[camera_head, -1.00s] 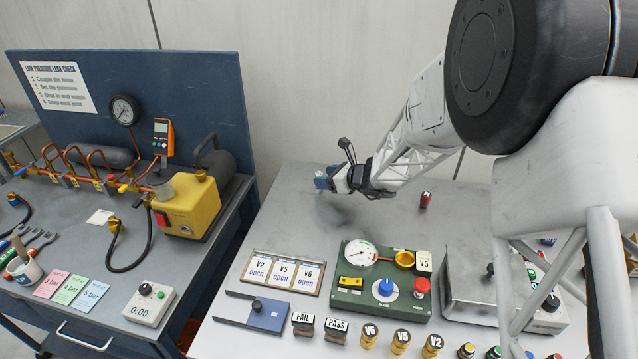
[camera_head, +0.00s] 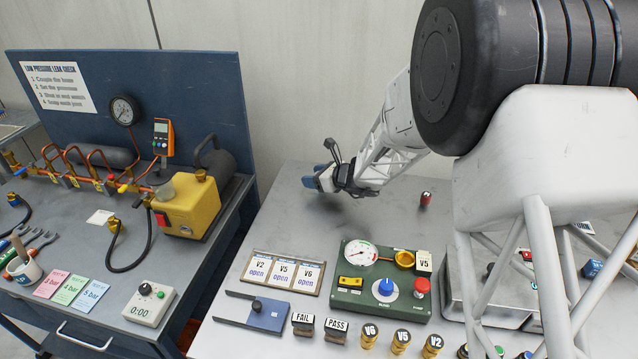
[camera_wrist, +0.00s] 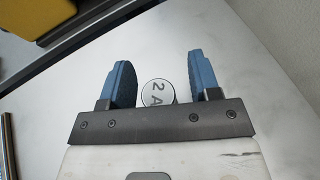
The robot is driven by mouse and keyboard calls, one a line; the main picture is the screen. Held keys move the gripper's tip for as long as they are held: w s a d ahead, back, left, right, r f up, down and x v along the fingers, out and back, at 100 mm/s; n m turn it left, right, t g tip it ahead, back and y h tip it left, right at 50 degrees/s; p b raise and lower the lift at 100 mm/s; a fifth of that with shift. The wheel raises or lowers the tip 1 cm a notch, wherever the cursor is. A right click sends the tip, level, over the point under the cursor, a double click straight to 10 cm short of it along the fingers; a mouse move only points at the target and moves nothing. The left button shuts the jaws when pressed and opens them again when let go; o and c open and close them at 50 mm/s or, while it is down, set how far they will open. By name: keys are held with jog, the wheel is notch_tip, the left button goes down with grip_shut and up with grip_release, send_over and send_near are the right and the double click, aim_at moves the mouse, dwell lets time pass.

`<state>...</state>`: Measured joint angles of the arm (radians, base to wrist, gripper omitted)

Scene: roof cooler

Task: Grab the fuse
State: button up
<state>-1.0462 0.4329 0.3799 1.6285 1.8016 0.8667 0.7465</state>
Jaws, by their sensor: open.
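My gripper (camera_head: 318,178) is in the head view above the back left part of the grey table, and its blue fingers point left and down. In the wrist view my gripper (camera_wrist: 160,62) is open, with one blue finger on each side. The fuse (camera_wrist: 158,91), a round piece with a pale top marked "2 A", shows between the fingers, close to the gripper's dark bar. A gap shows on both sides of it, and its lower part is hidden by the bar. I cannot make the fuse out in the head view.
A small red-and-black cylinder (camera_head: 426,198) stands right of my gripper. A green panel (camera_head: 376,302) with a gauge and knobs, and a card rack (camera_head: 283,272), stand nearer the front. A left bench holds a yellow pump (camera_head: 187,208). The table around the gripper is clear.

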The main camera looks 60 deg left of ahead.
jog(key=shift+c, duration=0.3)
jog(key=c, duration=1)
jog(key=shift+o, duration=0.2)
jog(key=shift+r, duration=0.1)
jog(key=shift+r, duration=0.75)
notch_tip(320, 180, up, 2)
jog(key=shift+r, duration=0.1)
jog(key=s+d, duration=0.3)
jog(key=d, duration=0.4)
jog(key=s+d+r, duration=0.1)
jog(key=s+d, duration=0.2)
jog(key=d, duration=0.4)
jog(key=shift+s+d, duration=0.15)
jog(key=shift+d, duration=0.2)
